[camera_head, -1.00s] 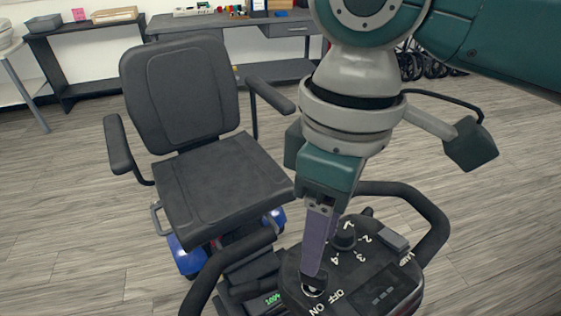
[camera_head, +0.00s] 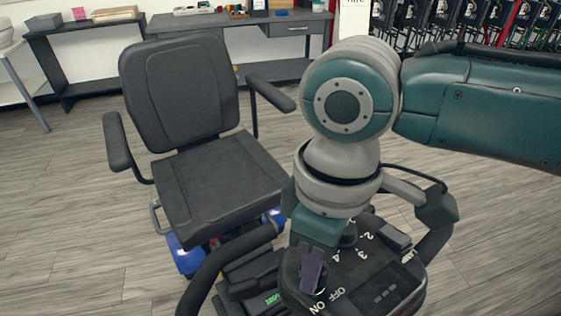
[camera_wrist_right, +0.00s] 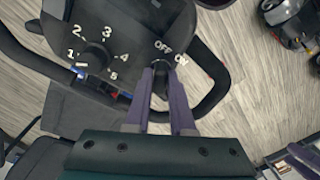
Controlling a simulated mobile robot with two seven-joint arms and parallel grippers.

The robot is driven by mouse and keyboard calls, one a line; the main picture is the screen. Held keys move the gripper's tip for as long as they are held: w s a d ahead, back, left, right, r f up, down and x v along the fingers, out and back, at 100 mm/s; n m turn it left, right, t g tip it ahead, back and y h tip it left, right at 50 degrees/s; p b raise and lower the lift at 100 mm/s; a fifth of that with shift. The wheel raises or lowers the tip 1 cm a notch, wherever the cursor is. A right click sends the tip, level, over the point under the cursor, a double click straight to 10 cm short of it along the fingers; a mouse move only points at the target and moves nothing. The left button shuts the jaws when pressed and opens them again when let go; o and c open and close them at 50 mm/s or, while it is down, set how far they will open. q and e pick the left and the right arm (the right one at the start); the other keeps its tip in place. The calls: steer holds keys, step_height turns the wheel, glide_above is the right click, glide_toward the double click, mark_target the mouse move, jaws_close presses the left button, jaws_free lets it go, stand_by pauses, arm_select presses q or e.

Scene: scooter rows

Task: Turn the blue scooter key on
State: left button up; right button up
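The blue scooter's dark control panel (camera_head: 352,282) is at the lower right of the head view, with a dial, numbers and OFF and ON labels. My right gripper (camera_head: 314,290) reaches down over its near left part. In the right wrist view, the purple fingertips (camera_wrist_right: 161,70) lie on either side of the small dark key (camera_wrist_right: 160,67), close to the OFF and ON labels. A narrow gap shows between the fingers. I cannot tell whether they touch the key or which way it is turned.
The scooter's black seat (camera_head: 215,180) stands behind the panel, and a handlebar loop (camera_head: 205,280) curves on the left. A numbered dial (camera_wrist_right: 97,57) is beside the key. Shelves and a desk (camera_head: 240,22) line the wall. The wooden floor (camera_head: 70,230) at left is clear.

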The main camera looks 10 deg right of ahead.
jaws_close()
steer(key=shift+s+r+m+p, duration=0.1)
steer(key=shift+r+m+p, duration=0.1)
steer(key=shift+m+p, duration=0.55)
steer(key=m+p, duration=0.3)
steer(key=p, duration=0.1)
steer(key=shift+r, duration=0.1)
steer(key=shift+a+m+h+p, duration=0.1)
steer(key=shift+m+h+p, duration=0.3)
steer(key=shift+m+p, duration=1.25)
steer(key=shift+m, duration=0.8)
steer(key=shift+f+m+h+p, duration=0.25)
steer(key=shift+m+h+p, duration=0.1)
steer(key=shift+m, duration=0.85)
